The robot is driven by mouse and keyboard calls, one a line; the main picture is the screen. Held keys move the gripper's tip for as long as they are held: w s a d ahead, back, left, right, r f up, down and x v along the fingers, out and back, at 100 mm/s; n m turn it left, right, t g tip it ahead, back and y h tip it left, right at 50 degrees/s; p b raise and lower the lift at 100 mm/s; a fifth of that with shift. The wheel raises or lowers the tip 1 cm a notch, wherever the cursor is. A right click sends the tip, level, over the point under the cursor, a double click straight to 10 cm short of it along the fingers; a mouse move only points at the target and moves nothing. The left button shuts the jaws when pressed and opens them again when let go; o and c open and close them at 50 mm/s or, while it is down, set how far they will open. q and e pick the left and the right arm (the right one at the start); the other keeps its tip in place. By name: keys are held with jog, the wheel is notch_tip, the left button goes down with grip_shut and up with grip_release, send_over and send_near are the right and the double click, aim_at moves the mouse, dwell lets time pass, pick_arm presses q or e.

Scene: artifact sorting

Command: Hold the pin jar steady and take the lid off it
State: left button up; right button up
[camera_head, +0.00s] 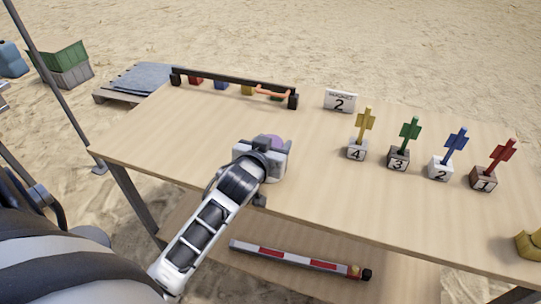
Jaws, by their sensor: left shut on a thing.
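My left gripper (269,148) reaches in from the left, over the middle of the table. It is shut on a small purple, rounded thing (277,139), which seems to be the pin jar. The fingers and wrist hide most of it, so I cannot tell the lid from the body. It appears to be at or near the table top. My right gripper is not in view.
The wooden table (320,190) has several numbered blocks with coloured markers along its right side, such as the yellow one (364,125). A dark rack (235,85) and a white sign (339,101) stand at the back. A brass-coloured object (529,245) is at the right edge. A red-white pole (295,258) lies below.

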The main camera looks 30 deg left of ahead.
pick_arm(q)
notch_tip(320, 180, up, 10)
jog(key=shift+r+p, duration=0.1)
jog(key=shift+p, duration=0.55)
jog(key=o, duration=0.4)
jog(key=c, duration=0.8)
jog(key=shift+o, duration=0.2)
jog(key=s+d+f+m+h, duration=0.2)
jog(key=s+d+m+h, duration=0.1)
jog(key=s+d, duration=0.7)
jog(key=shift+s+d+h, duration=0.25)
jog(key=shift+d+h, duration=0.15)
jog(key=shift+d, duration=0.3)
